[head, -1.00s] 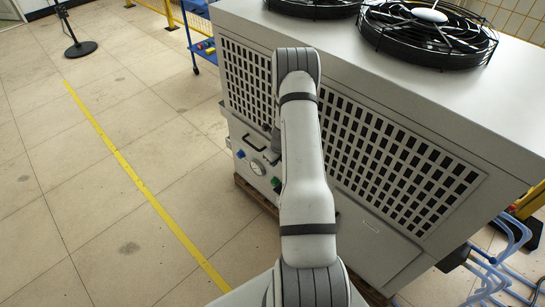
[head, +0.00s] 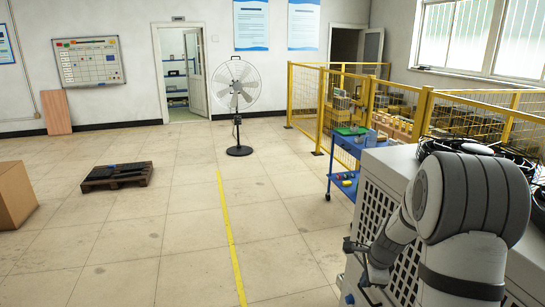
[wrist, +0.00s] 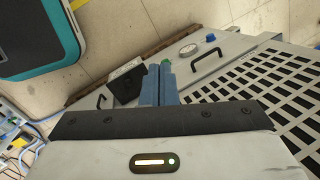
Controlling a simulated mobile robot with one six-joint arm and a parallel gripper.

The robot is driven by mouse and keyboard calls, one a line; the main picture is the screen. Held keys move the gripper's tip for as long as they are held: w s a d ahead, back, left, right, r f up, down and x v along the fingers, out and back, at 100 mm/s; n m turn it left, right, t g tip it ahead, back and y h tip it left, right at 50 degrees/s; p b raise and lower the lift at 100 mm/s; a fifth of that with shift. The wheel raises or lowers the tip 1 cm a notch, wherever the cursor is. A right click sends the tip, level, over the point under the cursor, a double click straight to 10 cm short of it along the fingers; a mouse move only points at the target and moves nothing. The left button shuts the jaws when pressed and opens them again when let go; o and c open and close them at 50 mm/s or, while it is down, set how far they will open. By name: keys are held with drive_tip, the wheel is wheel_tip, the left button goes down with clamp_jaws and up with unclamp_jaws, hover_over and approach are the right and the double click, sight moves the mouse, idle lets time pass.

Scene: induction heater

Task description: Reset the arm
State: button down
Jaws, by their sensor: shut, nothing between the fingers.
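My arm (head: 470,220) reaches in from the right in the head view, beside the large grey heater unit (head: 375,205). In the wrist view my gripper (wrist: 160,78) has its two blue-grey fingers together with nothing between them. The fingers point toward the unit's side panel, which carries a green knob (wrist: 165,64), a round gauge (wrist: 188,50), a blue knob (wrist: 210,37) and a black handle (wrist: 207,51). A black box (wrist: 125,83) shows just left of the fingers. I cannot tell whether the fingertips touch the panel.
A blue cart (head: 347,165) stands beyond the unit, near a yellow fence (head: 320,110). A standing fan (head: 238,150), a low pallet (head: 117,177) and a cardboard box (head: 14,195) stand farther off. The floor around the yellow line (head: 230,240) is clear.

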drive_tip(key=s+a+r+n, duration=0.8)
drive_tip(key=s+r+n, duration=0.2)
drive_tip(key=s+r, duration=0.2)
drive_tip(key=s+a+r+n, duration=0.1)
drive_tip(key=s+r+n, duration=0.1)
drive_tip(key=s+n, duration=0.2)
drive_tip(key=s+a+r+n+h, duration=0.1)
drive_tip(key=s+a+r+n, duration=0.1)
drive_tip(key=s+n, duration=0.3)
drive_tip(key=s, duration=0.4)
drive_tip(key=shift+s, duration=0.35)
